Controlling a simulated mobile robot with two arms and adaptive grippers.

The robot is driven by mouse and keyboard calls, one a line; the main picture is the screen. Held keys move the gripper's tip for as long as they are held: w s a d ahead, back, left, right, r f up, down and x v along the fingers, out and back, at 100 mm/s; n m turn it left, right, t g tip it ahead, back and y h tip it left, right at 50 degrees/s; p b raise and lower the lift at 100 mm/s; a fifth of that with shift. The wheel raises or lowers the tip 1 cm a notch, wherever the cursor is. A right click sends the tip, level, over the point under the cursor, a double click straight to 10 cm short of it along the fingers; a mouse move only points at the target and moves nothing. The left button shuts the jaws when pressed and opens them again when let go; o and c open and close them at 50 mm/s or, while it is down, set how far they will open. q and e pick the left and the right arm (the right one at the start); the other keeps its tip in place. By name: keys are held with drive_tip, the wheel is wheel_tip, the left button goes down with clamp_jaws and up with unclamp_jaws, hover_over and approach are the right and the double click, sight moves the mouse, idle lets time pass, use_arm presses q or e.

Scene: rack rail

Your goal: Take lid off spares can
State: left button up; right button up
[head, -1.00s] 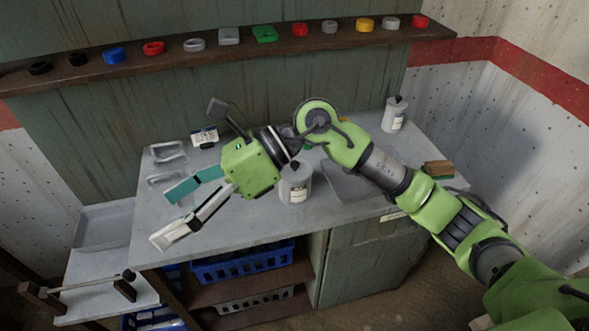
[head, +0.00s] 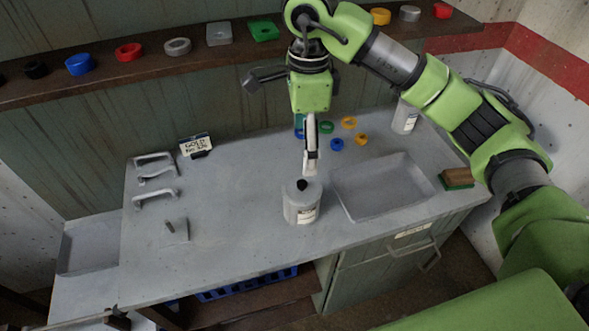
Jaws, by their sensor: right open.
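A grey can (head: 302,208) with a pale label stands upright on the bench. Its lid (head: 309,190), with a small black knob, sits on top. A second, similar can (head: 405,119) stands at the back right, partly behind my arm. The labels are too small to read, so I cannot tell which is the spares can. My right gripper (head: 308,160) is open and points down, just above and behind the near can's lid, apart from the knob as far as I can see. My left gripper is not in view.
A shallow grey tray (head: 384,212) lies right of the near can, with a brown-and-green block (head: 457,179) beyond it. Coloured rings (head: 337,145) lie behind. Grey handles (head: 154,198) and a small sign (head: 196,146) are at the left. The bench between is clear.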

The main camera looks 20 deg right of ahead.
drive_tip(key=p, duration=0.1)
hover_over(303, 182)
drive_tip(key=f, duration=0.2)
drive_tip(key=s+f, duration=0.1)
drive_tip(key=f, duration=0.1)
drive_tip(key=shift+d+f, duration=0.1)
drive_tip(key=shift+f, duration=0.25)
drive_tip(key=shift+w+f+p, duration=0.2)
drive_tip(key=shift+f+p, duration=0.2)
drive_tip(key=shift+f, duration=0.85)
drive_tip(key=shift+w+f, duration=0.1)
drive_tip(key=shift+f, duration=0.25)
wheel_tip(303, 182, down, 2)
drive_tip(key=shift+p, duration=1.1)
wheel_tip(303, 182, down, 2)
drive_tip(key=shift+f+p, duration=0.25)
drive_tip(key=shift+p, duration=0.2)
drive_tip(key=shift+w+f, duration=0.1)
drive_tip(key=shift+f, duration=0.35)
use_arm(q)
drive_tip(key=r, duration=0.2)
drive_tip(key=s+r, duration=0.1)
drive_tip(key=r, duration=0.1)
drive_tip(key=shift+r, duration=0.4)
use_arm(e)
drive_tip(key=c, duration=1.2)
